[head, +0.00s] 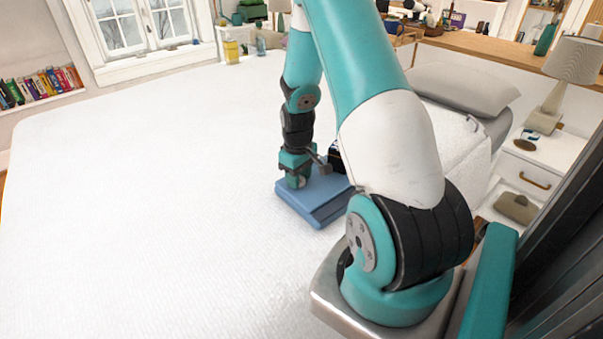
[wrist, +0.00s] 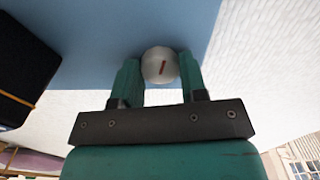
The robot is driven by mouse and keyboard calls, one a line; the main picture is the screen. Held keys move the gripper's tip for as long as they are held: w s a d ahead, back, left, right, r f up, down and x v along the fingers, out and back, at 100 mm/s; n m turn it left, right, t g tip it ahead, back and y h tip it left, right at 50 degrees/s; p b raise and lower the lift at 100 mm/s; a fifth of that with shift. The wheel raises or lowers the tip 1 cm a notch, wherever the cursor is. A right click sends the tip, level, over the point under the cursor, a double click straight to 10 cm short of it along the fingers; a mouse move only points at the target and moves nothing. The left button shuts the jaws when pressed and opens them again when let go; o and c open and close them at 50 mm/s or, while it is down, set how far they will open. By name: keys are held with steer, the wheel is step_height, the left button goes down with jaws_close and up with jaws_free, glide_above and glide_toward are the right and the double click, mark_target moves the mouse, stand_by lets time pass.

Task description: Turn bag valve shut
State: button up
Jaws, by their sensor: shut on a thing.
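The bag is a flat blue shape (head: 322,212) lying on the white bed, and its blue surface (wrist: 105,30) fills the upper left of the wrist view. The valve is a round white knob (wrist: 159,58) with a short red mark, which stands nearly upright in the picture with a slight tilt. My gripper (wrist: 159,76) has one teal finger on each side of the knob and is shut on it. In the head view my gripper (head: 297,181) is down at the bag, and the valve is hidden there.
The white bed (head: 140,190) is broad and clear to the left. A black object with an orange line (wrist: 22,65) is close beside my gripper. A grey pillow (head: 465,88) and a white bedside table with a lamp (head: 575,62) are at the right.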

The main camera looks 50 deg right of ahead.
steer(key=m+p, duration=0.1)
steer(key=m, duration=0.2)
steer(key=shift+d+r+m, duration=0.1)
steer(key=shift+m, duration=0.3)
steer(key=m+p, duration=0.1)
steer(key=m, duration=0.3)
steer(key=shift+m, duration=0.3)
steer(key=m, duration=0.3)
steer(key=shift+p, duration=0.35)
steer(key=shift+m, duration=2)
steer(key=o, duration=0.9)
steer(key=shift+s, duration=0.1)
